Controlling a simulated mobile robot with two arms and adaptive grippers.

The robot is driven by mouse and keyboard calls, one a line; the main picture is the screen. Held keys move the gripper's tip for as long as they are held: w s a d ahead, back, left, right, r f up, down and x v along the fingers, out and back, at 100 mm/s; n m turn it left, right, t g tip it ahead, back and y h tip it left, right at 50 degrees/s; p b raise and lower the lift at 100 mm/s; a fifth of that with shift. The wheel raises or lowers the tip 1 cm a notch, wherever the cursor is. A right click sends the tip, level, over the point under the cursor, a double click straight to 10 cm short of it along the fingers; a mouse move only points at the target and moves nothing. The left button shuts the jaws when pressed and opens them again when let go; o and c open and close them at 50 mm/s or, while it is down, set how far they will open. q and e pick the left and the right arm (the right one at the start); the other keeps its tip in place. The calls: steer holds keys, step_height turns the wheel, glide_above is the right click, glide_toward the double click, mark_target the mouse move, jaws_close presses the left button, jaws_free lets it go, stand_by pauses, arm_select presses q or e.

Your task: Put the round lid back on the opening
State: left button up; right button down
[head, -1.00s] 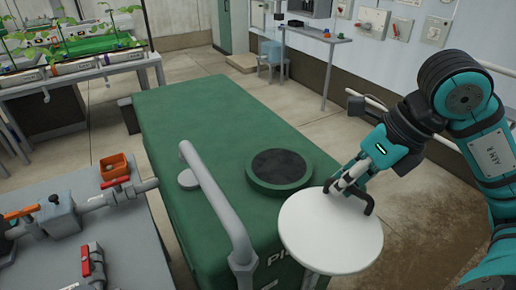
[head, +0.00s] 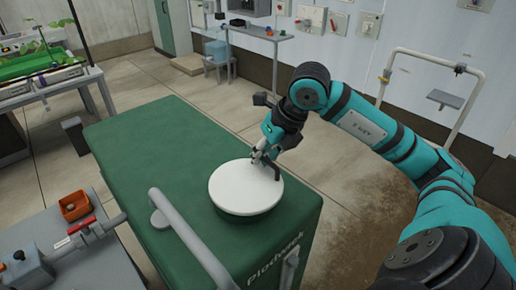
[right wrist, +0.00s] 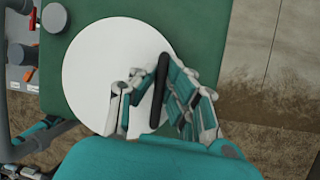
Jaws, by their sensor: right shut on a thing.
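The round white lid (head: 240,188) lies over the raised round opening on top of the green tank (head: 130,150). The dark green rim (head: 240,212) of the opening shows below the lid's near edge; the opening itself is hidden. My right gripper (head: 272,163) is shut on the lid's dark handle near the lid's right side. In the right wrist view the fingers (right wrist: 160,100) sit on both sides of the black handle (right wrist: 161,75), above the white lid (right wrist: 95,70). I cannot tell whether the lid is fully seated. My left gripper is not in view.
A grey pipe (head: 190,240) arches over the tank's near left edge. A grey bench (head: 70,250) with a red-handled valve and an orange box (head: 75,206) stands at the left. The tank top behind the lid is clear.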

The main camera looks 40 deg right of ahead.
steer(key=shift+w+d, duration=0.2)
steer(key=shift+w, duration=0.75)
step_height(320, 180, down, 3)
steer(key=shift+r+p, duration=0.2)
steer(key=shift+p, duration=0.65)
steer(key=shift+f, duration=0.55)
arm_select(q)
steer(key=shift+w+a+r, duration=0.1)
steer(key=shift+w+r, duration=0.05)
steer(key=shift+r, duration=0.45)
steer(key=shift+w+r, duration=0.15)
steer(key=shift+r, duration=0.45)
arm_select(e)
steer(key=shift+f, duration=0.2)
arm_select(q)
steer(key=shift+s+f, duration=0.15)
arm_select(e)
steer(key=c, duration=1.4)
jaws_free()
steer(key=shift+r, duration=0.1)
